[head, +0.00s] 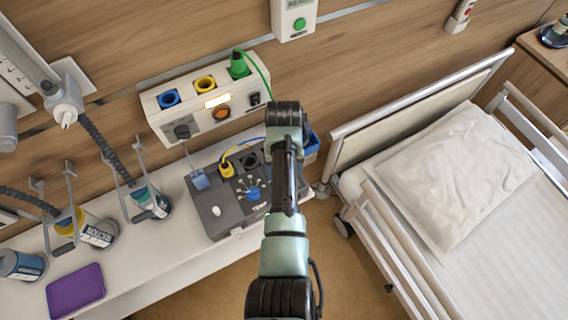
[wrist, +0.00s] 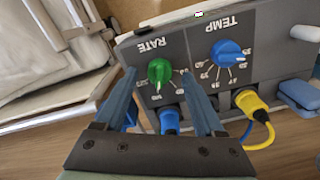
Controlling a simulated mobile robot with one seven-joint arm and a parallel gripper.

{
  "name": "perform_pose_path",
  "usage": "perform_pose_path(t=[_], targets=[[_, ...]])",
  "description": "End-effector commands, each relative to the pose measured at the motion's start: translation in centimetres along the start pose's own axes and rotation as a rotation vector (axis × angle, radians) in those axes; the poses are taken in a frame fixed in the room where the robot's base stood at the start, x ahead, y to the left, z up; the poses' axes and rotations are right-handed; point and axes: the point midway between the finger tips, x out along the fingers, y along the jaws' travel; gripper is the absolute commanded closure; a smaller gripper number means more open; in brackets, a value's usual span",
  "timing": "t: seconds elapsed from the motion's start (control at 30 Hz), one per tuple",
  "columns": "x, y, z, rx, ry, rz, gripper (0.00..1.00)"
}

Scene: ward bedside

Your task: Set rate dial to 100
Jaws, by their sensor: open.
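The green rate dial (wrist: 158,72) is on the grey device panel (wrist: 280,30), which appears upside down in the wrist view under the label RATE. White tick marks and small numbers ring it, too small to read surely; its pointer setting is not clear. My gripper (wrist: 159,70) is open, with one blue finger on each side of the dial; I cannot tell whether they touch it. In the head view the device (head: 215,222) stands on the bedside shelf, and my arm hides the rate dial and gripper.
The blue TEMP dial (wrist: 227,53) is to the right of the rate dial. A blue plug (wrist: 170,120) and a yellow plug (wrist: 249,101) with cables sit close by. In the head view, a wall socket panel (head: 155,117) is behind the device and a bed (head: 480,270) is at right.

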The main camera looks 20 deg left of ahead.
Motion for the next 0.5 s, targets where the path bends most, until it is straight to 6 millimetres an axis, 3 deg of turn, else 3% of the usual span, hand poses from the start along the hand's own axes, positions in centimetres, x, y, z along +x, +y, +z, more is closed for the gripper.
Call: perform_pose_path(t=[0.17, 0.5], targets=[[-2.1, 0.0, -0.1, 0.001, 0.005, 0.001, 0.29], [-9.4, 0.0, -0.1, 0.0, 0.006, 0.001, 0.29]])
